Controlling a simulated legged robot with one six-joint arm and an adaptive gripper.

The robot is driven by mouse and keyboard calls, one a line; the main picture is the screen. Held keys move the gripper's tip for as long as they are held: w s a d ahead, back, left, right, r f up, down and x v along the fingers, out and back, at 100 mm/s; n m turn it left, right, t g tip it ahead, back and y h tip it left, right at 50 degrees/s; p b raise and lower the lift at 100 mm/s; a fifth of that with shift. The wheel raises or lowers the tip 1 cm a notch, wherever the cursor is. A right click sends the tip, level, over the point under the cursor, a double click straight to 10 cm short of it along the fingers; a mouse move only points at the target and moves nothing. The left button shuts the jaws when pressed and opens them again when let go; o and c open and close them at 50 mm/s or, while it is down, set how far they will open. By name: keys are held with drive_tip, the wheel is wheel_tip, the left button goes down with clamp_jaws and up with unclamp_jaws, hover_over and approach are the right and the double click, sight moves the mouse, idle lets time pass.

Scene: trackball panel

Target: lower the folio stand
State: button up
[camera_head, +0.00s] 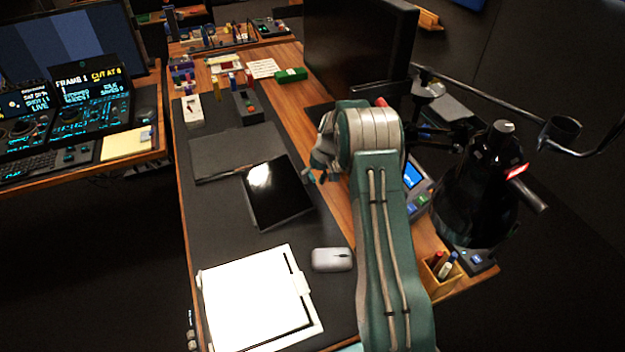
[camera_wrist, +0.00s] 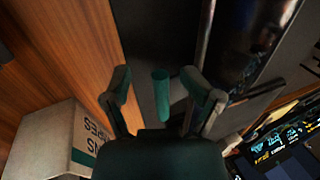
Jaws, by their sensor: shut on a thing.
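The folio stand shows in the head view as a dark flat cover (camera_head: 222,151) on the desk mat, with a glossy black tablet (camera_head: 278,198) tilted beside it. My gripper (camera_head: 317,177) is at the tablet's upper right edge, partly hidden by my wrist. How the peg joins the stand is hidden. The glossy tablet (camera_wrist: 240,45) also shows at the upper right of the wrist view.
A white mouse (camera_head: 332,259) and a white tablet or pad (camera_head: 255,300) lie on the mat nearer me. A black monitor (camera_head: 355,45) stands behind. A black lamp-like device (camera_head: 480,190) and a pen box (camera_head: 440,272) are at right. A labelled box (camera_wrist: 50,140) is at the wrist view's lower left.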

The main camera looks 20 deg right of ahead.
drive_tip(key=shift+s+d, duration=0.1)
drive_tip(key=v, duration=0.8)
drive_tip(key=shift+f, duration=0.2)
idle(0.3)
